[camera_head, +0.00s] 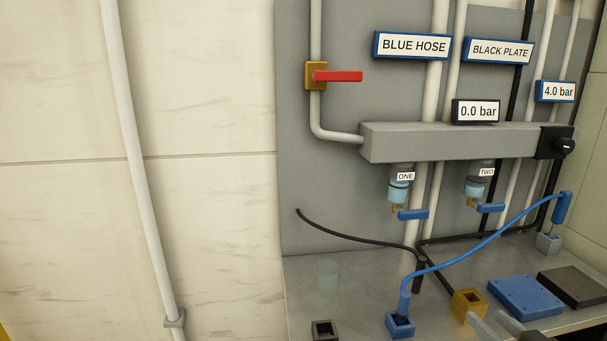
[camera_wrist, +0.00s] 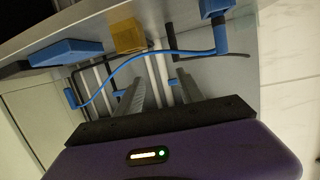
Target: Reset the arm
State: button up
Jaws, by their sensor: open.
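My gripper (camera_wrist: 158,84) is open in the wrist view, its two grey fingers apart with nothing between them. In the head view only part of my gripper (camera_head: 492,326) shows at the bottom edge. A blue hose (camera_head: 480,242) arches from a blue socket block (camera_head: 400,328) to a blue end piece (camera_head: 562,208) at a grey block (camera_head: 548,243). The blue hose also shows in the wrist view (camera_wrist: 118,69), beyond the fingers. A red-handled valve (camera_head: 338,76) has its handle horizontal.
A grey manifold (camera_head: 440,142) carries bowls ONE (camera_head: 399,185) and TWO (camera_head: 478,178); the gauge (camera_head: 477,111) reads 0.0 bar. A yellow block (camera_head: 468,304), a blue plate (camera_head: 524,297), a black plate (camera_head: 574,285) and a dark socket block (camera_head: 325,330) lie on the bench (camera_head: 345,290).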

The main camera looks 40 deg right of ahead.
jog(key=a+f+n+t+y, duration=0.2)
jog(key=a+n+t, duration=0.15)
jog(key=a, duration=1.75)
jog(key=s+a+f+n+y, duration=0.2)
jog(key=s+a+y, duration=0.1)
jog(key=a, duration=0.4)
jog(key=s+a+f+n+y, duration=0.2)
jog(key=s+a+y, duration=0.2)
jog(key=a, duration=0.4)
jog(key=shift+s+a+g, duration=0.3)
jog(key=shift+s+g, duration=0.15)
jog(key=shift+s, duration=0.4)
